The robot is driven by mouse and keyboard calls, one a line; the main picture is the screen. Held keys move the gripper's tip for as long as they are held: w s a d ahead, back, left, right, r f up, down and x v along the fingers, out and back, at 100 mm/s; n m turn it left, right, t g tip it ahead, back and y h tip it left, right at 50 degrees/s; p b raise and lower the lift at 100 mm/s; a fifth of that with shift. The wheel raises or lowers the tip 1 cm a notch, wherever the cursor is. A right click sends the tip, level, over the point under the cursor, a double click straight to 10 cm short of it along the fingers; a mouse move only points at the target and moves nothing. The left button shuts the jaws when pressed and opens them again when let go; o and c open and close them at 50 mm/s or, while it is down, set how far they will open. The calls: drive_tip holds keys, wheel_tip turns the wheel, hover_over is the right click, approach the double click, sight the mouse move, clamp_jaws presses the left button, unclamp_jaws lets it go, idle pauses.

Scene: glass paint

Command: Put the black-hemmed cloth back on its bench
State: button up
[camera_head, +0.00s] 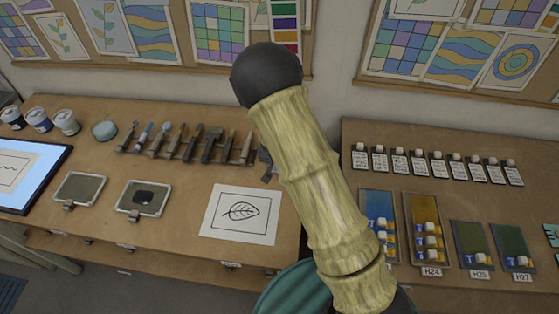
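I cannot make out a cloth with a black hem in the head view. The left bench (180,228) and the right bench (455,205) both show, each with things laid out on it. My gripper is not in view. A bamboo-textured shaft with a black rounded end crosses the middle of the picture and hides the gap between the benches and parts of their facing ends.
The left bench holds jars (39,120), a row of tools (185,143), two dark framed plates (80,188) and a leaf drawing (241,213). The right bench holds labelled bottles (437,165) and coloured panels (472,248). A ridged green object (292,290) is below.

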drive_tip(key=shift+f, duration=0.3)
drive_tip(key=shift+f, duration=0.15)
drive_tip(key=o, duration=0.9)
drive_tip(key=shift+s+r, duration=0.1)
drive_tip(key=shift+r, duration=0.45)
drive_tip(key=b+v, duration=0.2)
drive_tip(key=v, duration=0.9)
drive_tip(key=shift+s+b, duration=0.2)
drive_tip(key=shift+b, duration=0.1)
